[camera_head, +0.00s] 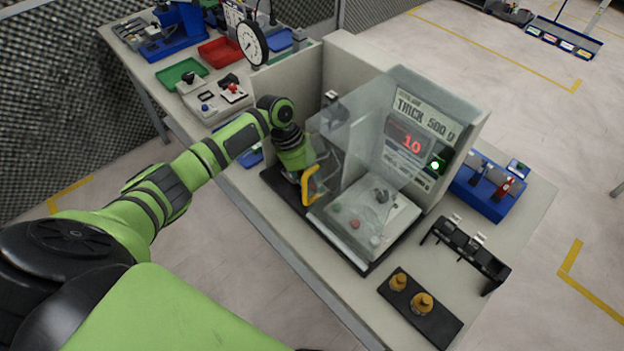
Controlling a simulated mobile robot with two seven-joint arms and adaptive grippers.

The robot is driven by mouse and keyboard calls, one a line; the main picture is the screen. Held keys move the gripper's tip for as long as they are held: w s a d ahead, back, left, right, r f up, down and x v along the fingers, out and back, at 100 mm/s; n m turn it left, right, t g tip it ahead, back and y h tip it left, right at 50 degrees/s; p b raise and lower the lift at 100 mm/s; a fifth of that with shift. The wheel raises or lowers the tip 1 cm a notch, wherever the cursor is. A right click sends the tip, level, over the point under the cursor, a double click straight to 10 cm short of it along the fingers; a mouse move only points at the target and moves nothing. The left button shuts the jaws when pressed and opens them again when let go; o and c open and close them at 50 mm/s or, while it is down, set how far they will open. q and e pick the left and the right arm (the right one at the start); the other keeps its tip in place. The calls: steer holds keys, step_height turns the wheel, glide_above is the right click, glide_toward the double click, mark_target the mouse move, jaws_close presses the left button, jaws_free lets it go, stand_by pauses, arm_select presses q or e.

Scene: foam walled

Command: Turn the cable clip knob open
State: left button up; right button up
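No part is plainly marked as the cable clip knob. A white block (347,238) in the machine carries a dark knob (381,196) and small red and green buttons, seen through a clear cover (362,118). Two brass-coloured knobs (422,303) stand on a black plate (440,325) at the table's front right corner. My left gripper (322,168) is at the left side of the clear cover, beside a yellow handle (308,186). Its fingers are small and partly overlapped by the cover, so their opening and any contact are unclear. My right gripper is out of view.
The machine's panel (425,115) reads "10" in red beside a lit green button. A black rack (466,252) and a blue holder (490,187) stand to its right. Green (182,72) and red (221,52) trays, a control box and a round gauge (252,43) stand at back left.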

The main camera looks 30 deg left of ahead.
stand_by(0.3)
arm_select(q)
step_height(320, 180, up, 10)
stand_by(0.5)
stand_by(0.3)
